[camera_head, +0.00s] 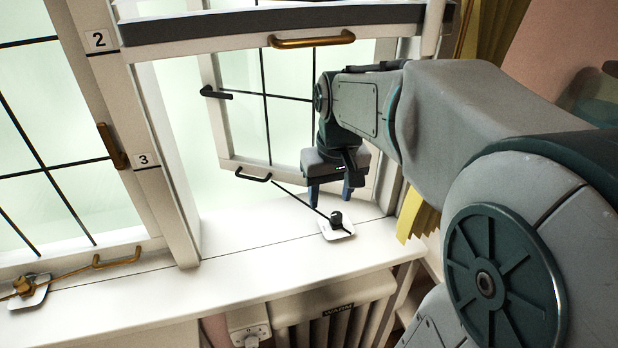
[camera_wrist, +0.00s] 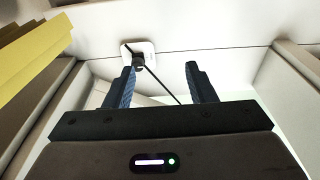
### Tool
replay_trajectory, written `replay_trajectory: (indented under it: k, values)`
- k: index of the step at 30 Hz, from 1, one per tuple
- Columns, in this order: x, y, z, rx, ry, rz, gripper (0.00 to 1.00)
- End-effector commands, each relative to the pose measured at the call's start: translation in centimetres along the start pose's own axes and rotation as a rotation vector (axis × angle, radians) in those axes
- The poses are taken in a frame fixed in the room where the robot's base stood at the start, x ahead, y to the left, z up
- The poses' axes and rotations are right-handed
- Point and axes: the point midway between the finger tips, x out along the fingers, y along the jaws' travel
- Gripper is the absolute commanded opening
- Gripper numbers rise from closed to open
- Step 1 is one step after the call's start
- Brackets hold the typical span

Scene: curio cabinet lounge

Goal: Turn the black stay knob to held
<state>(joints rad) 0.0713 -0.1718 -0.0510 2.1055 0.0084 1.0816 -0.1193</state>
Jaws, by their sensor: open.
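The black stay knob (camera_head: 336,219) stands on a small white plate (camera_head: 340,235) on the window sill. A thin black stay rod (camera_head: 293,195) runs from the knob up to the lower edge of the open window sash (camera_head: 262,172). My gripper (camera_head: 329,197) is open and points down, appearing just above the knob. In the wrist view, the knob (camera_wrist: 138,60) shows near the tip of the left finger, off-centre from the gap between the fingers (camera_wrist: 160,72). The gap holds only the view of the rod behind it. I cannot tell whether a finger touches the knob.
A brass knob (camera_head: 22,286) with its own brass stay is at the far left of the sill (camera_head: 200,285). A brass handle (camera_head: 312,41) crosses a raised rail above. A yellow curtain (camera_head: 415,215) hangs right of the knob. A radiator (camera_head: 335,318) is below the sill.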

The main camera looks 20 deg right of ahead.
Motion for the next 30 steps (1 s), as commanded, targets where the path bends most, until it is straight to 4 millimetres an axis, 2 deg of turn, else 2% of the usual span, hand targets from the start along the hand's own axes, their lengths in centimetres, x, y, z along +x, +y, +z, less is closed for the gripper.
replay_trajectory:
  k: [1, 6, 12, 20, 30]
  values:
    - [1.0, 1.0, -1.8, 0.005, -0.024, 0.001, 0.5]
    - [2.2, 3.6, -6.1, 0.004, -0.081, 0.001, 0.5]
    - [3.2, 5.4, -8.7, -0.001, -0.119, 0.001, 0.5]
    - [4.8, 5.9, -9.1, -0.003, -0.131, 0.0, 0.5]
    - [11.7, 5.9, -8.2, -0.002, -0.133, 0.001, 0.5]
